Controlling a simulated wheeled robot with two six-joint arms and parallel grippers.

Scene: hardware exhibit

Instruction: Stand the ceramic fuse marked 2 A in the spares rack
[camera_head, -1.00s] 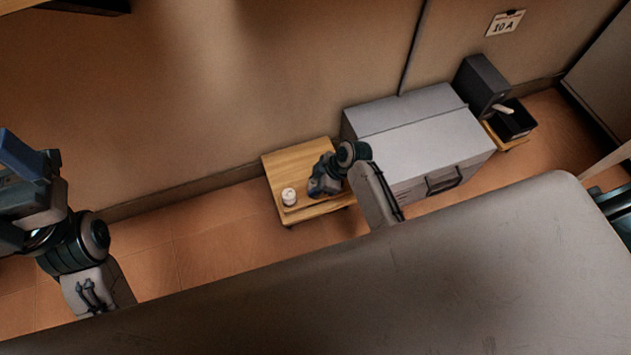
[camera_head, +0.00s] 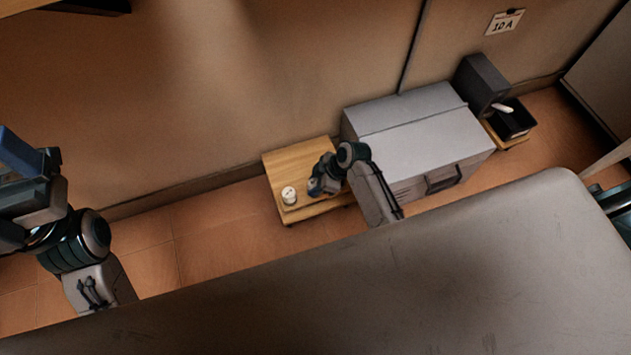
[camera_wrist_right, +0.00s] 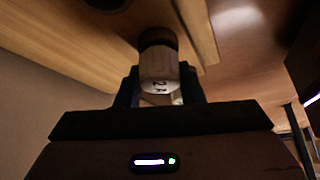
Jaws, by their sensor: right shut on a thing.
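The white ceramic fuse (camera_wrist_right: 158,70) marked 2 A, with a dark end, is between the fingers of my right gripper (camera_wrist_right: 157,88) in the right wrist view. The gripper is shut on it. In the head view my right gripper (camera_head: 314,188) is low over a small wooden table (camera_head: 290,162); the fuse cannot be made out there. I cannot tell whether the fuse touches the wood. I cannot clearly pick out the spares rack. My left arm is at the left edge of the head view; its fingertips are not clear.
A small white round thing (camera_head: 289,195) stands on the table, left of my right gripper. A grey case (camera_head: 425,140) stands right of the table. Further right are a black tray (camera_head: 514,120) with a white piece and a dark box (camera_head: 482,84).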

